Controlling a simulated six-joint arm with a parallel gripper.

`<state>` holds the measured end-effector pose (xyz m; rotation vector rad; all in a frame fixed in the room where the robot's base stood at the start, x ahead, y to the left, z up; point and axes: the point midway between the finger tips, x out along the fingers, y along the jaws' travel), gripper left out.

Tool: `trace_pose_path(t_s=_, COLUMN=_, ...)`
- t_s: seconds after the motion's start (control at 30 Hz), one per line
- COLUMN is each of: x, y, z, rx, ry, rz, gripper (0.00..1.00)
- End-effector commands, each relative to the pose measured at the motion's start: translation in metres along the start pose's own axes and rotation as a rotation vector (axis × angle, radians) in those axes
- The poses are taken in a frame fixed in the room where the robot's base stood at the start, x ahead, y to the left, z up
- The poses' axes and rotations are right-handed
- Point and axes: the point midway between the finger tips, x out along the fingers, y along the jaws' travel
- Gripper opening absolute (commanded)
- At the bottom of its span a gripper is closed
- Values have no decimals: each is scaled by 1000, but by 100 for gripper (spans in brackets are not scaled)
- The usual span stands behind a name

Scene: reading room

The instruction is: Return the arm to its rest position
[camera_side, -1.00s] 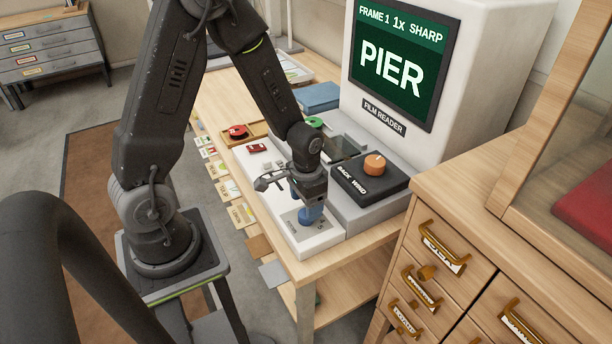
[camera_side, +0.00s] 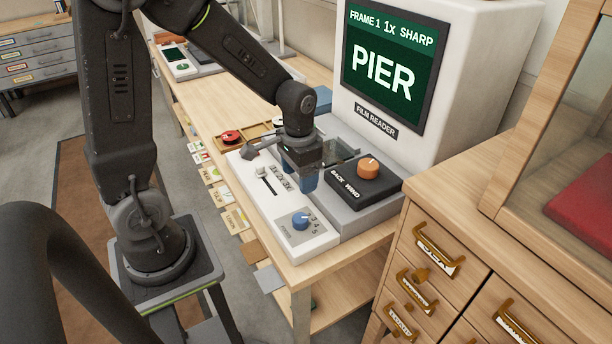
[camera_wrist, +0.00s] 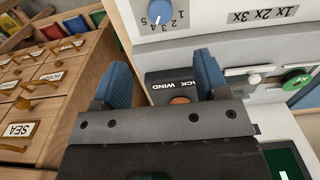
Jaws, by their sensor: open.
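My gripper (camera_side: 306,182) hangs above the white control panel (camera_side: 322,238) of the film reader, its blue fingers pointing down. In the wrist view my gripper (camera_wrist: 160,78) shows its two blue fingers apart with nothing held between them. The blue dial (camera_side: 300,220) on the panel stands clear of my gripper, nearer the camera; it also shows at the top of the wrist view (camera_wrist: 160,12). My fingertips hide part of the panel's far side.
The black winder box (camera_side: 345,187) with its orange knob (camera_side: 368,168) is close right of my gripper. The reader screen (camera_side: 388,65) shows "FRAME 1 1x SHARP" and "PIER". A wooden drawer cabinet (camera_side: 470,205) stands at right. A red reel (camera_side: 231,137) lies beyond the panel.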

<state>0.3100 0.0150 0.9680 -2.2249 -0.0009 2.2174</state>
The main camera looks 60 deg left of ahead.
Motion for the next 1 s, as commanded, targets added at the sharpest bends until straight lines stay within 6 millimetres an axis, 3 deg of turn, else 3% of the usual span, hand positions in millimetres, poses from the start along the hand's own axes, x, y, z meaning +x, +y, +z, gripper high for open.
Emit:
trace_pose_path(t_s=0.23, x=-55, y=19, z=15, rx=5, ry=131, rz=-20, gripper=68)
trace_pose_path(t_s=0.4, x=-102, y=38, z=44, rx=5, ry=266, rz=-25, gripper=68)
trace_pose_path(t_s=0.53, x=-128, y=50, z=68, rx=5, ry=362, rz=-19, gripper=68)
trace_pose_path(t_s=0.73, x=-150, y=61, z=97, rx=2, ry=461, rz=-5, gripper=68)
trace_pose_path(t_s=1.0, x=-154, y=63, z=106, rx=0, ry=488, rz=1, gripper=68)
